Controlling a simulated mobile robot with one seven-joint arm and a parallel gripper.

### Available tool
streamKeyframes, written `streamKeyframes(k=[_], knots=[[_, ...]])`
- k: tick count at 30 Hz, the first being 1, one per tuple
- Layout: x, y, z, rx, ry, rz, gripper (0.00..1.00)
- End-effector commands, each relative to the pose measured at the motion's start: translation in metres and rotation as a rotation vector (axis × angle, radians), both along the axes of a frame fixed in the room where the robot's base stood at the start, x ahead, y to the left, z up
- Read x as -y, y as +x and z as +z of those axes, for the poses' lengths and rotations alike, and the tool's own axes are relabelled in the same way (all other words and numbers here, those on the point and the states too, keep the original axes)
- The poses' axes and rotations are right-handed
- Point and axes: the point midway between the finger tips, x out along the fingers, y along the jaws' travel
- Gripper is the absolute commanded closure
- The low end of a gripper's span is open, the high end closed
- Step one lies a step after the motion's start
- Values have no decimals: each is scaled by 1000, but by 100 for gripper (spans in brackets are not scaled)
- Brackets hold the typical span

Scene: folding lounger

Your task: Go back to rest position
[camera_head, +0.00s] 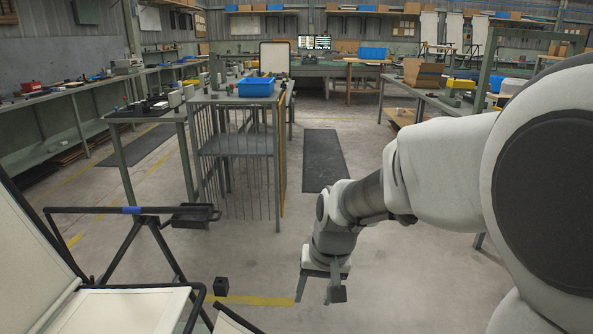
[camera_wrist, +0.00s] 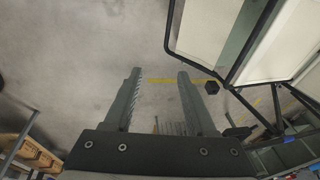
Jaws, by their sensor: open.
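My gripper (camera_head: 321,289) hangs from my white and grey arm at the lower middle of the head view, pointing down over the bare floor. Its two fingers (camera_wrist: 160,80) are apart and nothing is between them in the wrist view. The folding lounger (camera_head: 128,310), with cream panels and a dark tube frame, stands at the lower left of the head view, apart from my gripper. It also shows at the upper right of the wrist view (camera_wrist: 280,50). Part of the lounger is cut off by the picture edge.
A small black block (camera_head: 221,286) is near the lounger's frame, by a yellow floor line (camera_head: 255,300). A workbench with a blue bin (camera_head: 256,87) stands beyond. A dark mat (camera_head: 323,160) lies on the floor. Benches line the left and right. The middle floor is clear.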

Motion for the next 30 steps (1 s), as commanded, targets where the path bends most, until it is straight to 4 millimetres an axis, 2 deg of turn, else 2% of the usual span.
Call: streamKeyframes(k=[1,3,9,15,21,25,26,27,30], knots=[[9,-9,16,25,4,-2,44],[20,-22,33,53,2,2,44],[51,-64,73,130,-18,5,44],[77,-109,97,207,-62,3,44],[97,-147,108,269,-113,-6,44],[107,-168,111,302,-150,-15,44],[108,-170,118,304,-155,-15,44],[107,-168,133,299,-152,-13,44],[106,-168,154,297,-150,-12,44]])
